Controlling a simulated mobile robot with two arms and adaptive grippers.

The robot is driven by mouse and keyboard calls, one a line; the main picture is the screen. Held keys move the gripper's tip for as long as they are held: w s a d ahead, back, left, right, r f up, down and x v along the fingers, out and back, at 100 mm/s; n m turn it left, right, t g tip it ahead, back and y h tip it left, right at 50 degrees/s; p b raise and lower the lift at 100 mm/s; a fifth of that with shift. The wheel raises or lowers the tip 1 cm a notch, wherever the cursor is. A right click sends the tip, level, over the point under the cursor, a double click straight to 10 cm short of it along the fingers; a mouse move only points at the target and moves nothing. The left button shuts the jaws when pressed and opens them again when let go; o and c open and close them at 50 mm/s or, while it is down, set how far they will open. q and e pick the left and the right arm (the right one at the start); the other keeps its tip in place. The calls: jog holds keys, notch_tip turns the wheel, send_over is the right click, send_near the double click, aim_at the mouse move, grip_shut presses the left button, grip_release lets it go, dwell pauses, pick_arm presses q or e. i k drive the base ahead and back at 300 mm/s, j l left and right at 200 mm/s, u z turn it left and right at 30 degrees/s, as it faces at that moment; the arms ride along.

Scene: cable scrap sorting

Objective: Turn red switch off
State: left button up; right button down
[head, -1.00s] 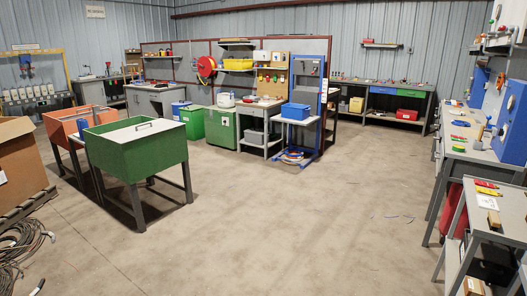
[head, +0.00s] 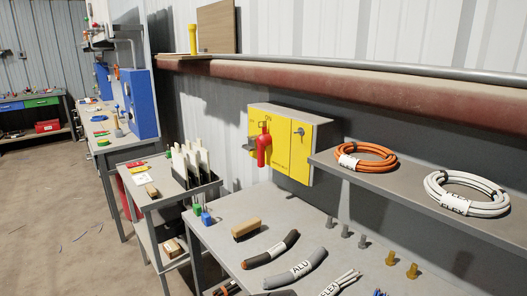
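A red switch handle (head: 264,148) sits on the front of a yellow and grey wall box (head: 292,147), right of centre in the head view. The handle hangs downward from its mount near the box's left side. Lettering on the yellow front is too small to read fully. Neither of my grippers shows in the head view.
A grey workbench (head: 222,236) stands below the box, with cable pieces (head: 301,269), a wood block (head: 246,229) and metal pegs on it. A shelf (head: 408,189) at right holds orange (head: 366,157) and white (head: 466,193) cable coils. Open floor (head: 60,215) lies at left.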

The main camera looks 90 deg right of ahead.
aim_at(265, 139)
jog(key=z, duration=2.75)
